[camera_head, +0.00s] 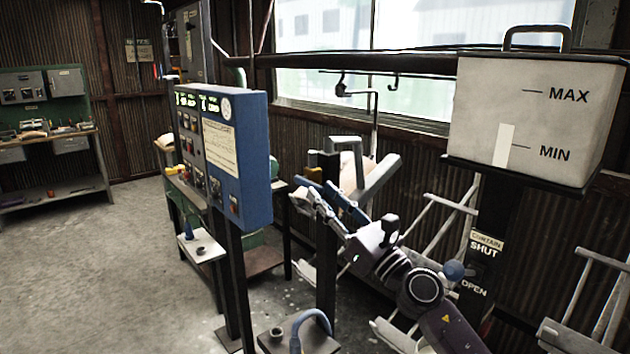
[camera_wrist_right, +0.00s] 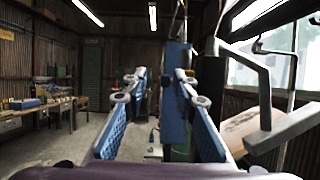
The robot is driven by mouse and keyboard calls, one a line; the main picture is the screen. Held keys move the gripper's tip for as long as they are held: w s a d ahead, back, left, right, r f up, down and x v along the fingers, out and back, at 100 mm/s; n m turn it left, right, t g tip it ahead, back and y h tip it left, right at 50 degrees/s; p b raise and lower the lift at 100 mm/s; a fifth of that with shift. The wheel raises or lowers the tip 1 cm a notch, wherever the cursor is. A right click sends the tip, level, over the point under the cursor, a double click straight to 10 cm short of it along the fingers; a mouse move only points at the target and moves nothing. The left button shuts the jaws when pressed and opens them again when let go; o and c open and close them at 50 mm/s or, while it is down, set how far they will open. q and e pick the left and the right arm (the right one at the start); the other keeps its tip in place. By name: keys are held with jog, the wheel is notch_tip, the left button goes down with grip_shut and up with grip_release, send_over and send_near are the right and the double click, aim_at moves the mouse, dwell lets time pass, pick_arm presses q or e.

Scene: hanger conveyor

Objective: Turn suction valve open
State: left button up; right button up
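A dark post (camera_head: 487,235) carries a small sign with the words SHUT and, lower, OPEN. My right gripper (camera_head: 318,193) is left of the post and well away from the knob, pointing up and left. In the right wrist view, its two blue-padded fingers (camera_wrist_right: 160,95) stand apart with nothing between them. My left gripper is not in view.
A pale tank (camera_head: 535,120) marked MAX and MIN sits on the post. A blue control panel (camera_head: 225,150) stands left of my right gripper. Pale hanger frames (camera_head: 440,225) hang by the wall. Open floor (camera_head: 90,270) lies at left, before a workbench (camera_head: 50,140).

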aim_at(312, 184)
jog(key=shift+x, duration=0.85)
jog(key=shift+w+a+r, duration=0.1)
jog(key=shift+w+a, duration=0.1)
jog(key=shift+w, duration=0.35)
jog(key=shift+w+a, duration=0.2)
jog(key=shift+w, duration=0.3)
jog(key=shift+w+a+r, duration=0.1)
jog(key=shift+w+a, duration=0.05)
jog(key=shift+w, duration=0.05)
jog(key=c, duration=0.6)
grip_shut()
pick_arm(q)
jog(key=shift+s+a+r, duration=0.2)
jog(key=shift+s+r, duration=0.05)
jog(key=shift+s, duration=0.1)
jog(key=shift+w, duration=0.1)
